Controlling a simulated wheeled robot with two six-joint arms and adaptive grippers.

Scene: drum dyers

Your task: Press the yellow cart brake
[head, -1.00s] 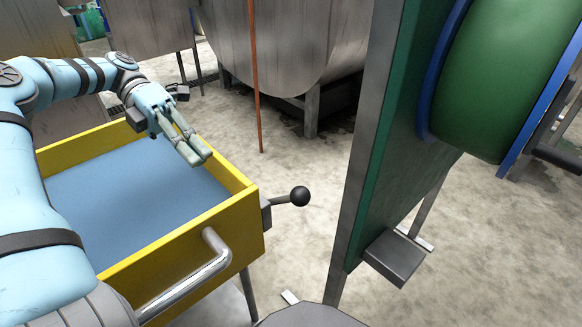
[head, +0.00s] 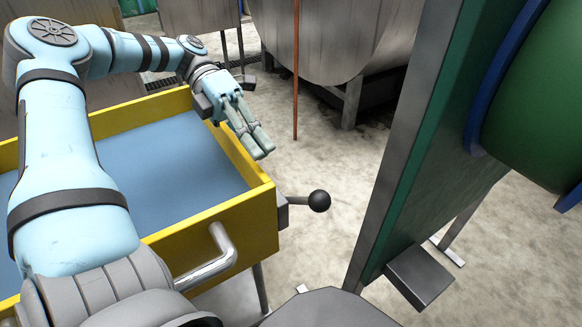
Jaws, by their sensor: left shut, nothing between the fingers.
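The yellow cart (head: 262,222) is an open box with a blue inside floor and a metal push handle (head: 217,262) on its near side. Its brake is a short lever with a black ball knob (head: 319,201), sticking out to the right from the cart's right side near the front corner. My left gripper (head: 262,149) is shut and empty. It appears over the cart's right rim, above and to the left of the knob in the picture, apart from it. My right gripper is not in view.
A green panel with a steel edge (head: 400,160) stands right of the brake, with a grey block (head: 420,276) low on it. A green drum (head: 545,100) is beyond. A thin orange rod (head: 296,70) and a large metal vat (head: 340,35) stand behind. Bare floor (head: 335,160) lies between.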

